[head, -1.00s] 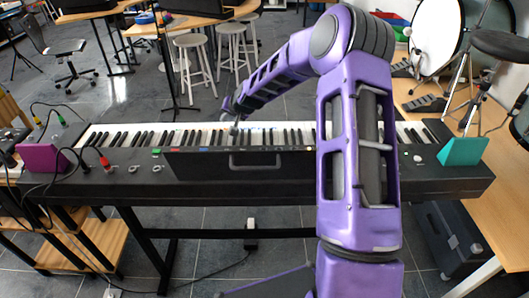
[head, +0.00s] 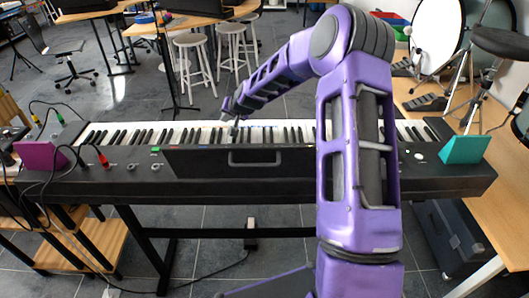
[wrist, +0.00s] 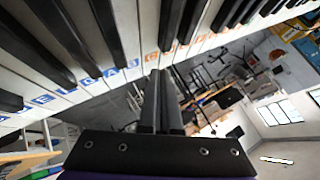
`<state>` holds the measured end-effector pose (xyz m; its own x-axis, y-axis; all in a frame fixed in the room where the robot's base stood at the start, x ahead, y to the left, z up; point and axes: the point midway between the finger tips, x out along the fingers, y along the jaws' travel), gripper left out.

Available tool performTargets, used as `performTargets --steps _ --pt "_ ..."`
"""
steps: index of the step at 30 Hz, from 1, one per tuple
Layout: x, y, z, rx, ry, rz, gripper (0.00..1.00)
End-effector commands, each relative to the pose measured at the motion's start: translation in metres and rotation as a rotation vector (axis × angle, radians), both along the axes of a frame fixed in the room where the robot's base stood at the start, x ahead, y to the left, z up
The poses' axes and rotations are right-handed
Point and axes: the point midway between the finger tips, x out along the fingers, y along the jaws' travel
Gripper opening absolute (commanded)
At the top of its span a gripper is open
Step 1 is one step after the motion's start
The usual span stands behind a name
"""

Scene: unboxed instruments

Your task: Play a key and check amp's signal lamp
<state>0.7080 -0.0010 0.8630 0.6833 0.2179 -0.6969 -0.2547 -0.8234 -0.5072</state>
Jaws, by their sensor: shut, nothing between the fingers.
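A long black keyboard (head: 270,185) on a stand spans the head view. Its white and black keys (head: 110,135) run along the far side. My gripper (head: 233,132) points down at the keys left of the middle; its fingers are together and empty. In the wrist view the shut fingers (wrist: 162,78) are at the front ends of white keys (wrist: 205,42) with orange and blue letters. I cannot tell whether a key is pressed. A dark box (head: 8,150) with cables is at the far left; I cannot tell if it is the amp. No signal lamp is clearly visible.
A purple panel (head: 42,156) and a teal panel (head: 465,150) stand on the keyboard's ends. A green mark (head: 155,150) shows on its front panel. Cables hang at the left. Stools (head: 192,60) and drum gear (head: 440,35) stand behind. Floor lies open below.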

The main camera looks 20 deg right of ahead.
Motion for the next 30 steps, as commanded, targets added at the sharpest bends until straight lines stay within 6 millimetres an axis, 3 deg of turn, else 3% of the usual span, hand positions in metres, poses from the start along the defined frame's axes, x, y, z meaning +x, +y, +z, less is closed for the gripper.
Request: performTargets --steps 30 --pt "0.0000 0.0001 -0.0068 0.000 0.000 0.000 0.00"
